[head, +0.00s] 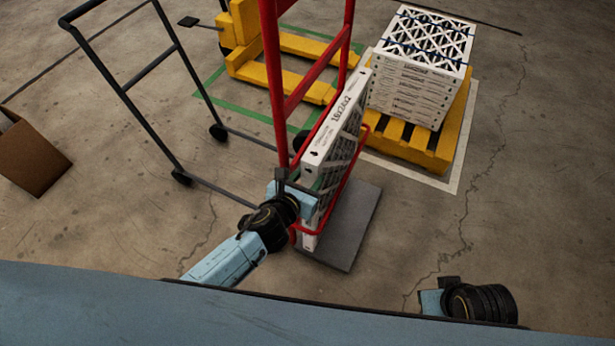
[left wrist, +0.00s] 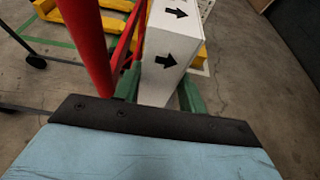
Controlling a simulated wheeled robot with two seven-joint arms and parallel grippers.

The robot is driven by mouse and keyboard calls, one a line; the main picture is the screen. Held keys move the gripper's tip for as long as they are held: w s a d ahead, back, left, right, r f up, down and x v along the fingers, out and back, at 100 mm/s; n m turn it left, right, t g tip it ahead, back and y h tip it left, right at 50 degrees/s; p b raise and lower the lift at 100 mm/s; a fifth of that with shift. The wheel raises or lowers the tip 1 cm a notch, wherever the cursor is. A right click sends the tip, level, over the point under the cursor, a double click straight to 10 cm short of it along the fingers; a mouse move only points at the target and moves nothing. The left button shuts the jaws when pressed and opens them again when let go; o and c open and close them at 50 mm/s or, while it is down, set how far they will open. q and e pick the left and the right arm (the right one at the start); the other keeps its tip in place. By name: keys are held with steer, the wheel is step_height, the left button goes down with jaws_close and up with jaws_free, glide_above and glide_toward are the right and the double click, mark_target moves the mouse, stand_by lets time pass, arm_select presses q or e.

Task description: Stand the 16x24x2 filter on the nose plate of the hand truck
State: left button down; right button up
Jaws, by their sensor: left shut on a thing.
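The white filter (head: 331,128), with a printed size label that looks like 16x24x2, stands roughly upright on its edge at the red hand truck (head: 273,75). My left gripper (head: 300,192) is shut on its near end. In the left wrist view, green fingers (left wrist: 160,92) lie on either side of the filter's arrow-marked end (left wrist: 168,55). The grey nose plate (head: 352,228) lies under and to the right of the filter. I cannot tell whether the lower edge touches the plate. My right gripper (head: 436,298) is at the bottom right, its jaws unclear.
A stack of white filters (head: 418,75) sits on a yellow pallet (head: 437,150) behind right. A yellow pallet jack (head: 300,78) stands behind the truck. A dark-framed cart (head: 150,130) is at left, a cardboard box (head: 32,155) at far left. Floor at right is clear.

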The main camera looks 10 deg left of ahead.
steer(key=shift+a+r, duration=0.1)
steer(key=shift+r, duration=0.2)
arm_select(q)
steer(key=c, duration=0.7)
jaws_free()
steer(key=shift+c, duration=0.2)
steer(key=shift+f, duration=0.15)
steer(key=shift+s, duration=0.1)
steer(key=shift+s, duration=0.15)
steer(key=p+v, duration=0.4)
steer(key=v, duration=0.9)
arm_select(e)
steer(key=s+d+f, duration=0.2)
steer(key=d+f, duration=0.3)
steer(key=f, duration=0.4)
steer(key=shift+s+f+g+h, duration=0.15)
steer(key=shift+g+h, duration=0.15)
steer(key=shift+h, duration=0.1)
arm_select(q)
steer(key=shift+a, duration=0.1)
